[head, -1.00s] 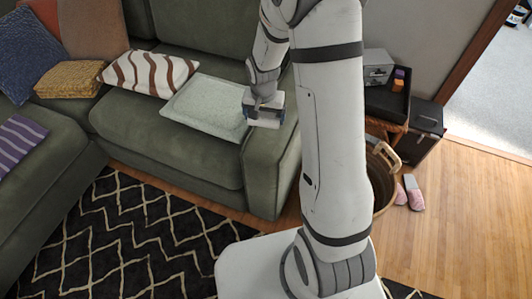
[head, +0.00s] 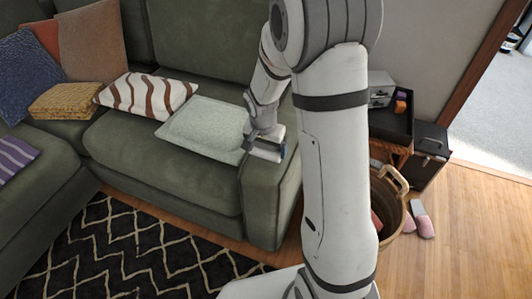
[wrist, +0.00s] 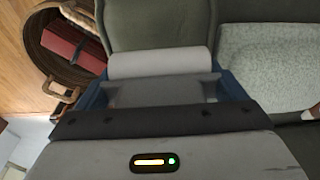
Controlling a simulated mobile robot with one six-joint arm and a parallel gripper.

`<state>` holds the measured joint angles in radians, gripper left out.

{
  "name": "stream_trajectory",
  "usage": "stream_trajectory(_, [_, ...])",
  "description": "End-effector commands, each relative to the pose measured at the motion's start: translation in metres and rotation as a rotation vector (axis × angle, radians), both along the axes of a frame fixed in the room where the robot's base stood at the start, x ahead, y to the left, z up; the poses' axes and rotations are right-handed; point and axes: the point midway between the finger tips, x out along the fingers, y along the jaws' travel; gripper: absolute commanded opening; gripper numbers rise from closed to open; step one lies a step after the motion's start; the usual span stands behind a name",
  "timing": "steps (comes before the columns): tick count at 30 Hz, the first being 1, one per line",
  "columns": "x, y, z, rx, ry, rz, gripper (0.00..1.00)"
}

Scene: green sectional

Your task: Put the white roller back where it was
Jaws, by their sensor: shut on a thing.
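The white roller (wrist: 160,62) lies across between the fingers of my gripper (wrist: 162,88) in the wrist view, and the gripper is shut on it. In the head view my gripper (head: 266,148) is above the right armrest (head: 272,190) of the green sofa, beside the right edge of a pale patterned cushion (head: 200,128). The roller is small there and partly hidden by the gripper. I cannot tell whether it touches the armrest.
A wicker basket (head: 392,190) with a red thing in it stands on the floor right of the armrest. Behind it are a black tray (head: 388,122) on a side table and a dark box (head: 428,155). Pink slippers (head: 421,220) lie on the wood floor.

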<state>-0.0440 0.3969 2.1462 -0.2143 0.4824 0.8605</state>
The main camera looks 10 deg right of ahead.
Motion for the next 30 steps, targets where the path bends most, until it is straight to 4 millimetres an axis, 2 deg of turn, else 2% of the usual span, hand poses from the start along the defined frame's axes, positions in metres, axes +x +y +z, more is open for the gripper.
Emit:
stream_trajectory(1, [-0.001, 0.0, -0.011, -0.001, 0.004, 0.002, 0.54])
stream_trajectory(4, [-0.001, 0.0, -0.021, -0.001, 0.003, 0.001, 0.54])
stream_trajectory(14, [0.0, 0.001, -0.025, 0.0, 0.0, 0.001, 0.54])
stream_trajectory(15, [0.0, 0.001, -0.025, 0.0, 0.001, 0.002, 0.91])
stream_trajectory(18, [0.0, 0.001, -0.023, 0.0, 0.001, 0.002, 0.99])
stream_trajectory(26, [0.0, 0.001, -0.022, 0.0, 0.001, 0.002, 1.0])
stream_trajectory(30, [-0.001, 0.002, -0.009, 0.0, -0.003, 0.003, 1.0])
